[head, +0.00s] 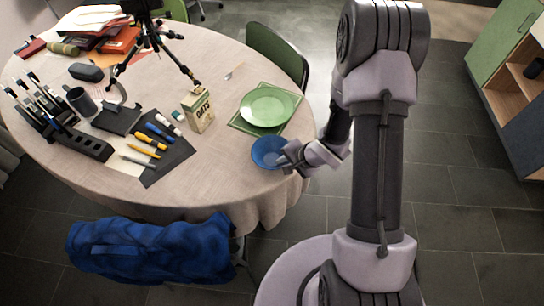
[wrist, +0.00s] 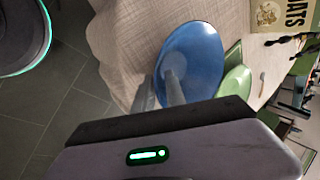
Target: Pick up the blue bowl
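The blue bowl (head: 269,152) is near the right edge of the round table (head: 235,185), in front of the green plate. My gripper (head: 288,158) is at the bowl's right rim. In the wrist view the bowl (wrist: 200,60) fills the upper middle. One finger of my gripper (wrist: 157,78) reaches inside the bowl and the other is outside it, with the rim between them. The fingers stand apart, and I see no clear grip on the rim. The bowl's underside is hidden.
A green plate (head: 267,106) on a green square mat (head: 240,122) lies behind the bowl. An oats carton (head: 199,110) stands to the left. A tripod (head: 152,45), pens and a desk organizer (head: 70,138) are farther left. A green chair (head: 277,52) is behind the table.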

